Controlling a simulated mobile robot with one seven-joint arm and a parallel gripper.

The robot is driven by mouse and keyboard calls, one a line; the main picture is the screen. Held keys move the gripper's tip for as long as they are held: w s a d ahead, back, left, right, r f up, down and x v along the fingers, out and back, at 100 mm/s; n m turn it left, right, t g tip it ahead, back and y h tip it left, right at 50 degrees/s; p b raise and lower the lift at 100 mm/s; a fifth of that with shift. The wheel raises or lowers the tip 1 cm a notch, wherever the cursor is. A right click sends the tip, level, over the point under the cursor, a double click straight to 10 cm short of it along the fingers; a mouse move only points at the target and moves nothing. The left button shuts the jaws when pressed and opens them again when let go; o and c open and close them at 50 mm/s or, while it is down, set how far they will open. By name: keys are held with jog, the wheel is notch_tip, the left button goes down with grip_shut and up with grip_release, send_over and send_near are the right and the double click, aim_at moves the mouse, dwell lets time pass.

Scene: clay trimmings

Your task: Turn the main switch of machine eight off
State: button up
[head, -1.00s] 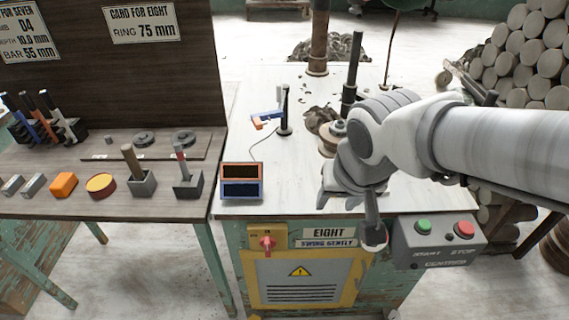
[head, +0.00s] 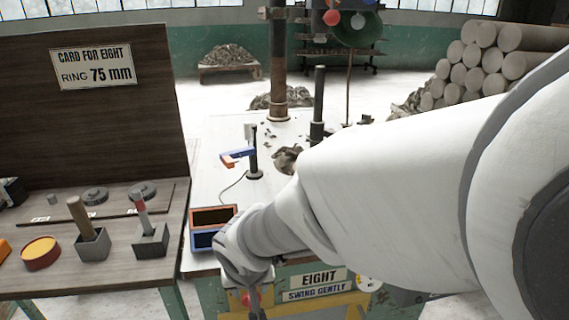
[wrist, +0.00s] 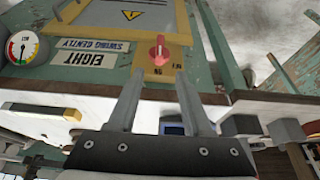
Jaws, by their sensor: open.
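The main switch (wrist: 160,52) of machine eight is a red-pink knob on a yellow plate (wrist: 149,68). The wrist view shows it upside down. Its handle stands in line with a small label that seems to read ON; another small label sits to one side. The plate (head: 232,300) is partly hidden by my arm in the head view. My gripper (wrist: 157,82) is open and empty, its two fingers pointing at the switch, with the knob roughly between their lines and apparently beyond the tips. In the head view my gripper (head: 255,298) is low at the machine's front, its fingertips unclear.
The EIGHT sign (head: 318,279) and a gauge (wrist: 23,46) are beside the switch. The workbench (head: 100,272) with blocks and tools is to the left.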

jog(key=b+x, duration=0.4)
jog(key=x, duration=0.8)
jog(key=shift+w+f+b, duration=0.1)
jog(key=shift+w+b, duration=0.05)
jog(key=shift+b, duration=0.2)
grip_shut()
